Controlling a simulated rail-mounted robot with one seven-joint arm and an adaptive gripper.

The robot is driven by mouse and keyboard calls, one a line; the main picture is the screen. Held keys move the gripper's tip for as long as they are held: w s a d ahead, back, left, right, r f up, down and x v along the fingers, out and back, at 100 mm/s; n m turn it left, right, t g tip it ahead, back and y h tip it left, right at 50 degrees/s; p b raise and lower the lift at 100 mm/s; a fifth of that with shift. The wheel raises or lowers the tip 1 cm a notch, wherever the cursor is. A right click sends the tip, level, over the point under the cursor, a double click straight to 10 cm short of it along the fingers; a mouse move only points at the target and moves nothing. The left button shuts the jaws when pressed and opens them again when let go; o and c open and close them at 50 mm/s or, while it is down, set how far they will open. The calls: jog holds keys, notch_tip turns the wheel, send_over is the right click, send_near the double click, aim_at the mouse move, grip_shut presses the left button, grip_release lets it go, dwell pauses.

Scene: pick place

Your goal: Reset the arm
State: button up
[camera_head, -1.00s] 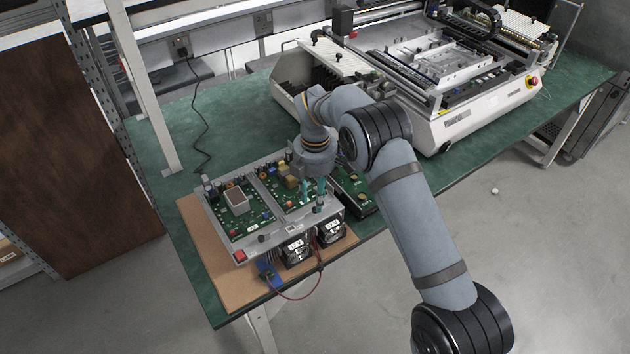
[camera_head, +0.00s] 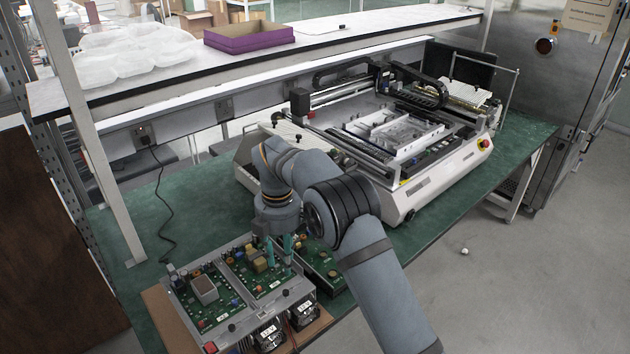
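My gripper (camera_head: 279,248) points down on the end of my grey arm, low over the right part of an open metal case (camera_head: 238,318) with green circuit boards. Its two teal fingers stand apart, and I see nothing held between them. The fingertips are small against the boards, so I cannot tell whether they touch anything. My arm covers part of the table and the front left of the white machine.
A large white machine (camera_head: 405,188) stands on the green table (camera_head: 186,212) behind my arm. Another circuit board (camera_head: 322,262) lies right of the case. A shelf above holds a purple box (camera_head: 249,39) and white bags (camera_head: 130,50).

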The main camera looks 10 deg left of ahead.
aim_at(286, 292)
notch_tip(286, 292, down, 12)
jog(key=shift+f, duration=0.1)
dwell(0.4)
dwell(0.3)
